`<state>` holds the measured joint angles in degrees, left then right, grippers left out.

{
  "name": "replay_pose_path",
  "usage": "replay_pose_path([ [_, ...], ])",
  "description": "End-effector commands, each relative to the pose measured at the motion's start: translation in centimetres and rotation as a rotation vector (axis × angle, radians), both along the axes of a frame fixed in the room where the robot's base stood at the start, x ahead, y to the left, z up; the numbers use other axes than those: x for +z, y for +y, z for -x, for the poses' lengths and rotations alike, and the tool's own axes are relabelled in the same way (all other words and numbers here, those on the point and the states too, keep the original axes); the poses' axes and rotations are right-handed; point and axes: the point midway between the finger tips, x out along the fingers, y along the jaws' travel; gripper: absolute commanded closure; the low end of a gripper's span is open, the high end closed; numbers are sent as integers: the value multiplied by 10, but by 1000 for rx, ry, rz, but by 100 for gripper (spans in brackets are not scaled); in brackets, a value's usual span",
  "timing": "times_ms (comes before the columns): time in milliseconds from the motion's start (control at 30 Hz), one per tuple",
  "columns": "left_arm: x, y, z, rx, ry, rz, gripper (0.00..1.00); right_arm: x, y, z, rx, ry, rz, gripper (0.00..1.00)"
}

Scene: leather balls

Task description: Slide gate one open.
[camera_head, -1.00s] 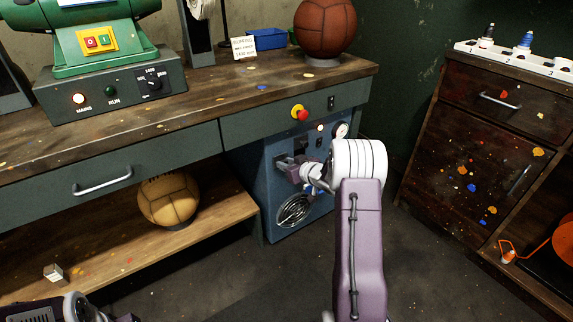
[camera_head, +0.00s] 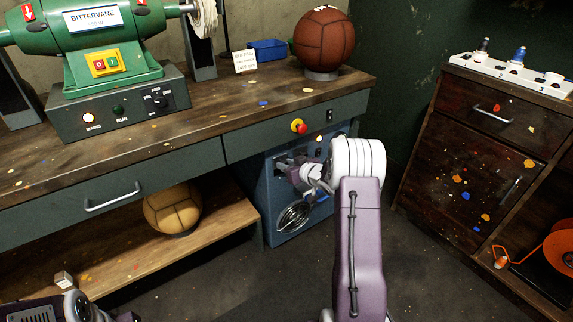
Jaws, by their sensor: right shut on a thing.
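A blue cabinet (camera_head: 267,205) stands under the right end of the workbench. A small dark grey part (camera_head: 281,165) projects from its front, probably the gate's slide or handle. No gate number is legible. My right gripper (camera_head: 293,170) is at this part, its jaws shut on it. My right wrist and forearm hide the right side of the cabinet front, and the fingertips are small and partly hidden. Of my left arm only a piece shows at the bottom left corner; its gripper is out of view.
A round grille (camera_head: 293,216) sits below the gripper. A red knob (camera_head: 300,127) is on the bench front. A green grinder (camera_head: 105,50) and a brown ball (camera_head: 324,40) stand on the bench, a tan ball (camera_head: 172,209) on the shelf. A dark drawer cabinet (camera_head: 465,150) stands right. Open floor lies between.

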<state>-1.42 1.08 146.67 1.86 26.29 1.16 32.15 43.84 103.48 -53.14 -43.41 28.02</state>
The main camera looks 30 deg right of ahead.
Motion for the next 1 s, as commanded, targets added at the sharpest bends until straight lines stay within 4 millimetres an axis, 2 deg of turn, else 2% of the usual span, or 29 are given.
replay_pose_path([
  [67, -1, 0, 0, 0, 1, 0, 64, 5, -1, -2, 0, -13, 2, 100],
  [100, -1, 0, 0, 0, 1, 0, 64, 5, -1, -2, 0, -14, 2, 69],
  [167, -1, 0, 0, 0, 1, 0, 64, 5, -1, -2, 0, -13, 2, 54],
  [433, -1, 0, 0, 0, 0, 0, 64, 3, -1, -1, 0, -9, 2, 54],
  [533, 5, 0, 0, 0, 1, 0, 64, 7, -2, 5, -2, -7, -1, 54],
  [800, 35, 0, 0, 0, 0, 0, 64, 33, -6, 58, -4, -8, -1, 54],
  [1000, 43, 0, 0, 0, 0, 0, 64, 39, -7, 80, -1, -9, 1, 54],
])
